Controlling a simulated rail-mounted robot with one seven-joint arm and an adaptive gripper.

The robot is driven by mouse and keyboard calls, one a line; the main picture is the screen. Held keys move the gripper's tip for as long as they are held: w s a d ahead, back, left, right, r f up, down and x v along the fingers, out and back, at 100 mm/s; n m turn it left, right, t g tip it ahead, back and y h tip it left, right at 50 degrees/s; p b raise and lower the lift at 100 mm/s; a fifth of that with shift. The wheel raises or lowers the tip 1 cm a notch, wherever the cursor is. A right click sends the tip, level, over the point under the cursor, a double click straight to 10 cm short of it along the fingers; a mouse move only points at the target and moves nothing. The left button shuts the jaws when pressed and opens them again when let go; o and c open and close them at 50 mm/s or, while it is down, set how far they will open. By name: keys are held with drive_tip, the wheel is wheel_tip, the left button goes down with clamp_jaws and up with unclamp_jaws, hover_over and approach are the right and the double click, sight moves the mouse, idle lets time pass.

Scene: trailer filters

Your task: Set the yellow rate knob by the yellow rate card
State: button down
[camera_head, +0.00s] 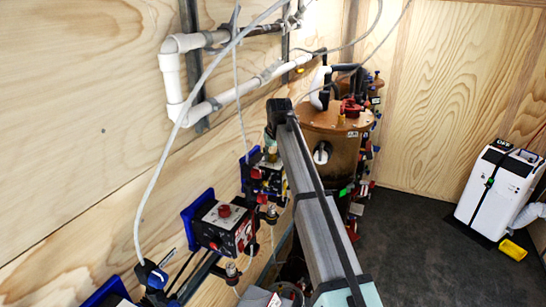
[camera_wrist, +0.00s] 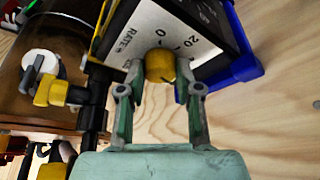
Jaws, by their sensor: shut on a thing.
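The yellow rate knob (camera_wrist: 160,66) sits at the edge of a dial plate (camera_wrist: 155,28) in the wrist view. The plate is printed RATE, with 0, 20 and higher marks. My gripper (camera_wrist: 160,72) has its two green-grey fingers on either side of the knob and is shut on it. The knob's pointer is too small to read. In the head view, my arm runs to a dark dosing box (camera_head: 267,178) on the wall and partly covers it. I cannot make out a yellow rate card in either view.
A blue bracket (camera_wrist: 248,62) backs the box. A second box with a red knob (camera_head: 225,211) is nearer on the wall. A brown tank (camera_head: 333,125) with valves stands beyond my arm. A white unit (camera_head: 497,190) stands on the dark floor at right.

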drive_tip(key=shift+m, duration=0.6)
drive_tip(key=shift+h, duration=0.3)
drive_tip(key=c, duration=0.8)
unclamp_jaws()
drive_tip(key=v, duration=1.2)
drive_tip(key=shift+f, duration=0.1)
